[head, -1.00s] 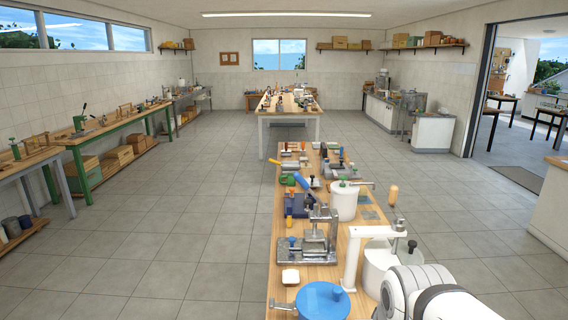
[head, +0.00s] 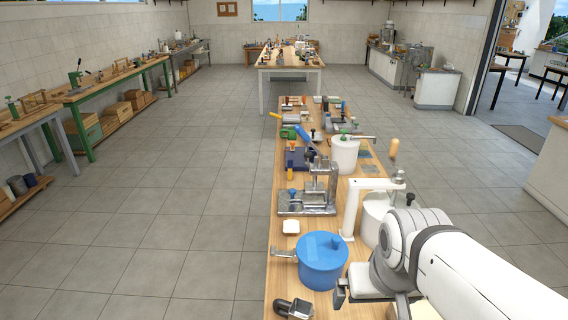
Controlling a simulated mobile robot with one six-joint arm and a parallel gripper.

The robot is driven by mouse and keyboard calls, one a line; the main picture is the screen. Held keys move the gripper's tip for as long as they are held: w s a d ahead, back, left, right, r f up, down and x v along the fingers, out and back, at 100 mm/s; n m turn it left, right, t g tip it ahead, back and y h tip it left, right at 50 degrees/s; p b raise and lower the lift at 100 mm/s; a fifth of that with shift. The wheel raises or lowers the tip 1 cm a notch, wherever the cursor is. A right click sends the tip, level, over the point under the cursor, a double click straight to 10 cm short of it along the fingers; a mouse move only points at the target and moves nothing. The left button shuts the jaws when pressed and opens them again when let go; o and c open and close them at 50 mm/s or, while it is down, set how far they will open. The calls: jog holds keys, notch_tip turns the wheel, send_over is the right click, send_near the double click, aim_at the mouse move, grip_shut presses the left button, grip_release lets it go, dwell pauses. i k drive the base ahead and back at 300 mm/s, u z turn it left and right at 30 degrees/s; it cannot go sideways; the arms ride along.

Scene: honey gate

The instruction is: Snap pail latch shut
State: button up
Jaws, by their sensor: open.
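A blue pail (head: 322,268) with a blue lid and a small knob stands near the front of the wooden bench. A grey metal piece (head: 284,253), which looks like its latch, sticks out level from its left side, apart from the lid. I cannot tell the latch's exact position. My gripper (head: 371,302) is open, to the right of the blue pail and near it, with dark fingers set apart. It looks empty, and its lower part is partly cut off by the frame.
A white cylinder (head: 376,220) with a white upright stands behind the blue pail. A metal clamp stand (head: 312,197) and a small white dish (head: 291,227) are farther left. A dark metal object (head: 294,308) lies at the front. Tools crowd the bench's far part.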

aim_at(275, 251)
jog(key=u, duration=0.05)
jog(key=k, duration=0.5)
jog(key=z, duration=1.45)
jog(key=k, duration=1)
jog(key=u, duration=1.35)
jog(key=i, duration=1)
